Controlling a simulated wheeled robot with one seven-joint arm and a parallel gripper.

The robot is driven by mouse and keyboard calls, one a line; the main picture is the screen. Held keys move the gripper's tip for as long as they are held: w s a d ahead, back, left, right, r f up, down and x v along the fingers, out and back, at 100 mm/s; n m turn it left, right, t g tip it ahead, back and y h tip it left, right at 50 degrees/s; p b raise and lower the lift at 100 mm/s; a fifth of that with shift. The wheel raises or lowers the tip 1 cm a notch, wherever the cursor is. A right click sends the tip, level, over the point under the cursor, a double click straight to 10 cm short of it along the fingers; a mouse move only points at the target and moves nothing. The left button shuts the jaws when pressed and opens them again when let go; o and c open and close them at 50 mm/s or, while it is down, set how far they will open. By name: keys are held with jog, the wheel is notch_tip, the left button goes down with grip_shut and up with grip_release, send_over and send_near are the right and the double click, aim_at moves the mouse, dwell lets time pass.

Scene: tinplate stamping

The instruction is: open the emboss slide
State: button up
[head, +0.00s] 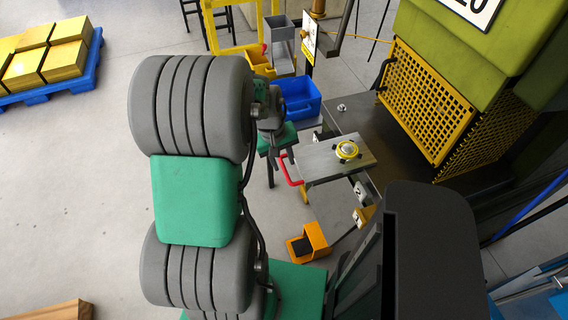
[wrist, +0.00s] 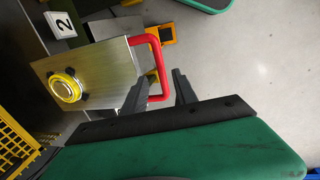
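The emboss slide (head: 325,162) is a flat metal plate with a red U-shaped handle (head: 289,170) on its outer end and a round yellow-ringed die (head: 348,150) on top. It sticks out past the edge of the dark press table. In the wrist view the slide (wrist: 105,62) lies at upper left, with its handle (wrist: 157,62) facing my gripper. My gripper (wrist: 160,88) is open, one dark finger on each side of the handle's outer bar as seen there; contact is not visible. In the head view my gripper (head: 279,150) is just above the handle, partly hidden by my arm.
The green press with a yellow mesh guard (head: 425,100) stands behind the slide. A blue bin (head: 298,97) is beyond my gripper. An orange pedal box (head: 308,243) sits on the floor below. A number 2 tag (wrist: 60,23) is beside the slide.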

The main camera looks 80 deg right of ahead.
jog(key=r, duration=0.3)
jog(key=w+r, duration=0.1)
jog(key=r, duration=0.1)
jog(key=shift+a+r, duration=0.15)
jog(key=shift+a, duration=0.15)
